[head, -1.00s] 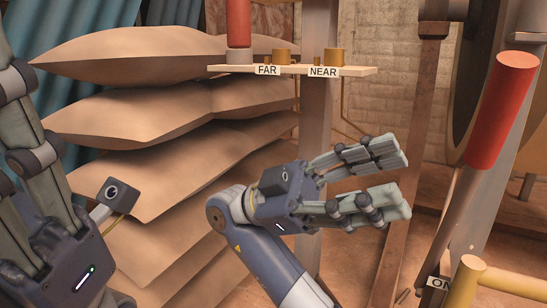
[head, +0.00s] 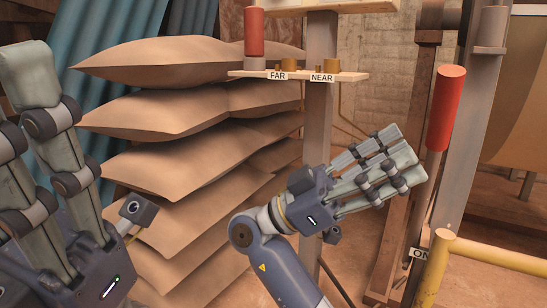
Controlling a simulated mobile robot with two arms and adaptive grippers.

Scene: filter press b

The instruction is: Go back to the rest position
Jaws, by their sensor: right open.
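My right gripper (head: 408,155) is in the middle right of the head view, its fingers spread and pointing right. It is open and holds nothing. A gap shows between it and the red lever grip (head: 446,108) to its right. My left gripper (head: 30,140) is large at the left edge. Its fingers point up and are partly cut off by the frame, so its opening is unclear.
A small shelf (head: 350,77) marked FAR and NEAR carries a red-handled piece (head: 254,33) at FAR. Stacked tan sacks (head: 165,110) stand behind my arms. A grey post (head: 478,120) stands at right.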

